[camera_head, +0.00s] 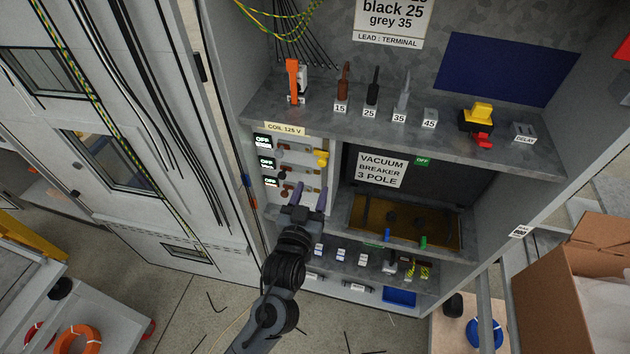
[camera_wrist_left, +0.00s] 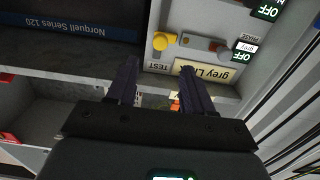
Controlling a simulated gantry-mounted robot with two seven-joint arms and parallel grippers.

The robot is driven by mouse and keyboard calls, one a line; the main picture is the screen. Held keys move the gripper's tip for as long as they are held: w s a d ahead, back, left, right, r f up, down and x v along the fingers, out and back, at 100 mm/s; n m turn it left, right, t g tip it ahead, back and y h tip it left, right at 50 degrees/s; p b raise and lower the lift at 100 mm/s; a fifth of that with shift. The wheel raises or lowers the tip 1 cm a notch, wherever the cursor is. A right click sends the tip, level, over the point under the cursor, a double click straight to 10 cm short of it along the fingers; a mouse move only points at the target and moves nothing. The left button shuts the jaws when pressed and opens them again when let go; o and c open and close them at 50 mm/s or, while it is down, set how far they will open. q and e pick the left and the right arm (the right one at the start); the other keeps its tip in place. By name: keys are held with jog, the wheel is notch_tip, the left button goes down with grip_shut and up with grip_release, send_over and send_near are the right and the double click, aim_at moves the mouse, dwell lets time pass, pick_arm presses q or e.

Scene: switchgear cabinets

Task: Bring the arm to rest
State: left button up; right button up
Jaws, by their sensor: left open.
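My left gripper (camera_head: 309,196) is open and empty in the head view, its two dark fingers pointing up toward the cabinet. It is in front of the lower part of the switch panel (camera_head: 297,157), which has several "OFF" displays and a yellow knob (camera_head: 321,158). In the left wrist view my gripper (camera_wrist_left: 159,70) shows its fingers spread, with nothing between them. The panel appears upside down there, with a yellow knob (camera_wrist_left: 163,41) and a "grey" label (camera_wrist_left: 205,72) beyond the fingertips. Contact with the panel cannot be told. My right gripper is not in view.
The upper shelf (camera_head: 390,130) holds several terminal parts and a yellow-and-red device (camera_head: 478,119). The "vacuum breaker 3 pole" sign (camera_head: 381,170) is above an open bay (camera_head: 353,232). A cardboard box (camera_head: 555,291) stands at right, and cabinet doors (camera_head: 128,115) at left.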

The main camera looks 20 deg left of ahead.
pick_arm(q)
jog(key=shift+s+d, duration=0.1)
jog(key=shift+s, duration=0.6)
